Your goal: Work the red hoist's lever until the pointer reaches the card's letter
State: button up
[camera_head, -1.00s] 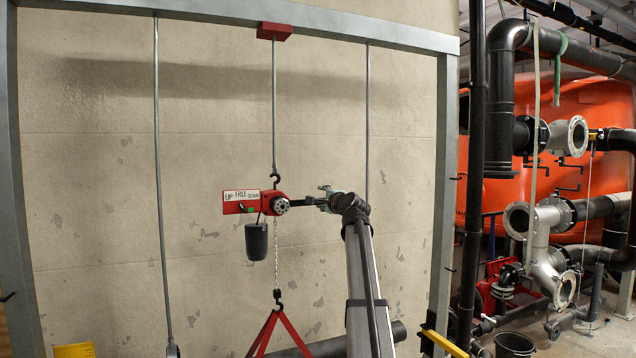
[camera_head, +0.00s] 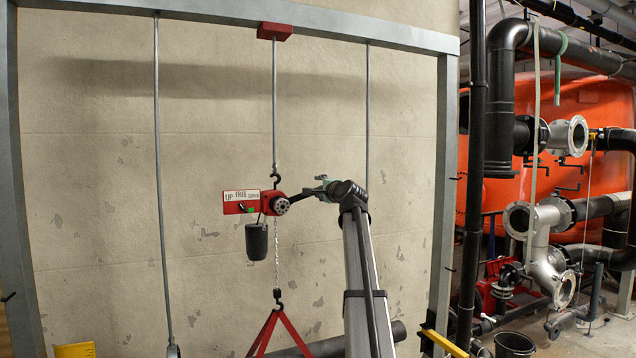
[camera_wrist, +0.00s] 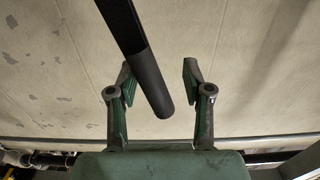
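The red hoist (camera_head: 268,203) hangs from a hook on a rod under the top beam. Its label plate (camera_head: 240,195) reads UP, FREE, DOWN. Its dark lever (camera_head: 300,194) slants up to the right, toward my gripper (camera_head: 319,190). In the wrist view the lever (camera_wrist: 150,75) passes between the two fingers of my gripper (camera_wrist: 158,80), nearer the left one. The fingers stand apart with a clear gap at the right. A chain (camera_head: 276,250) runs down to a hook and a red triangular frame (camera_head: 274,331). I cannot make out the pointer or the card's letter.
A dark chain bucket (camera_head: 256,241) hangs under the hoist. Grey rods (camera_head: 160,180) hang on both sides within a steel frame (camera_head: 446,200). Pipes and a red tank (camera_head: 590,110) stand at the right. The wall behind is bare.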

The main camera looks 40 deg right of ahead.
jog(key=shift+s+d+f+m, duration=0.1)
jog(key=shift+f+m, duration=0.15)
jog(key=shift+f, duration=0.35)
jog(key=shift+w+d+f+m, duration=0.1)
jog(key=shift+d+f+m, duration=0.1)
jog(key=shift+f, duration=0.45)
jog(key=shift+s+d+f+m, duration=0.1)
jog(key=shift+f+m, duration=0.15)
jog(key=shift+f, duration=0.35)
jog(key=shift+m, duration=0.7)
notch_tip(320, 180, down, 4)
jog(key=shift+a+f, duration=0.1)
jog(key=f, duration=0.2)
jog(key=a+f+m, duration=0.1)
jog(key=shift+a+f, duration=0.1)
jog(key=shift+f, duration=0.25)
jog(key=shift+w+m, duration=0.2)
jog(key=shift+m, duration=0.1)
